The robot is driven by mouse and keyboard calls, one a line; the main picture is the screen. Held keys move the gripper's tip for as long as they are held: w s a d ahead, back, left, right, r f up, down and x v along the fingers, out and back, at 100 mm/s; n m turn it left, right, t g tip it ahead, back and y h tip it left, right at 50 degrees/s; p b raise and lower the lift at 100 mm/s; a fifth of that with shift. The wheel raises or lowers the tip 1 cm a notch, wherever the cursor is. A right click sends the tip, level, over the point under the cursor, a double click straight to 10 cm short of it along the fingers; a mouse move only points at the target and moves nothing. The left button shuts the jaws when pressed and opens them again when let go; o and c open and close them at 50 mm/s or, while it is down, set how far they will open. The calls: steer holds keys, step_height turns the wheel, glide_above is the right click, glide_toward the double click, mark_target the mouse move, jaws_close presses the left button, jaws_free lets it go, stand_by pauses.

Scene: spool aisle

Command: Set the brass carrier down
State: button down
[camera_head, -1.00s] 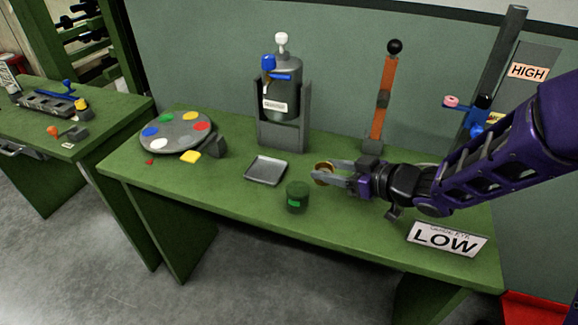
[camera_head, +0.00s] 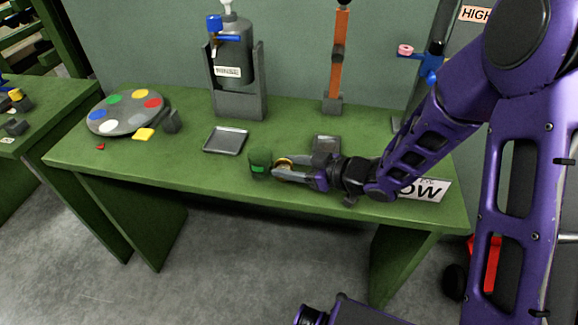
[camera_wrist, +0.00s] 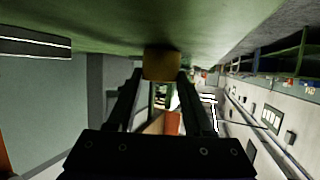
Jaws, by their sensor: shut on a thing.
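The brass carrier (camera_head: 284,162) is a small round brass-coloured piece between the fingertips of my gripper (camera_head: 283,170). My gripper is shut on it, low over the green table, just right of the dark green canister (camera_head: 260,163). I cannot tell whether the carrier touches the table or the canister. In the wrist view the carrier (camera_wrist: 162,63) is a dull brass block between the fingertips, with the green table surface close by it. The fingers hide part of it.
A grey tray (camera_head: 226,140) lies left of the canister. A flask stand (camera_head: 238,105) and an orange post (camera_head: 341,48) stand at the back. A colour-dotted disc (camera_head: 125,113) sits left. The LOW sign (camera_head: 428,189) is partly hidden by my arm.

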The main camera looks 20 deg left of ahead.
steer(key=shift+f, duration=0.1)
steer(key=shift+f, duration=0.15)
steer(key=shift+c, duration=1.5)
jaws_free()
steer(key=shift+d+r, duration=0.25)
steer(key=shift+r, duration=0.15)
steer(key=p+v, duration=0.2)
steer(key=v, duration=0.9)
steer(key=shift+d+r, duration=0.1)
steer(key=shift+d, duration=0.1)
steer(key=shift+w, duration=0.1)
